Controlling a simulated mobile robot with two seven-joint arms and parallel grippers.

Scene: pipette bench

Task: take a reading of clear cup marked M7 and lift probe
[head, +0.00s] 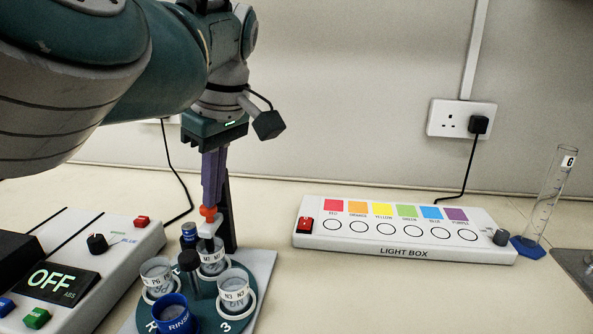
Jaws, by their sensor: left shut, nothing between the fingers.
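A clear cup with an M label (211,266) stands at the back of the round teal carousel (203,309); its digit is hard to read. A white probe head with an orange-red top (208,224) is directly above this cup, and its lower end is hidden in or behind the cup rim. My left gripper (209,202) is shut, pointing down with its fingertips at the orange-red top; I cannot tell if they touch. A dark post (229,212) stands just behind. The meter (75,262) at left shows OFF. My right gripper is not in view.
Cups marked P6 (156,276) and N3 (235,287) and a blue RINSE cup (174,314) share the carousel. A light box (404,248) with colour swatches and a clear cylinder marked G (552,195) stand at right. The bench between carousel and light box is clear.

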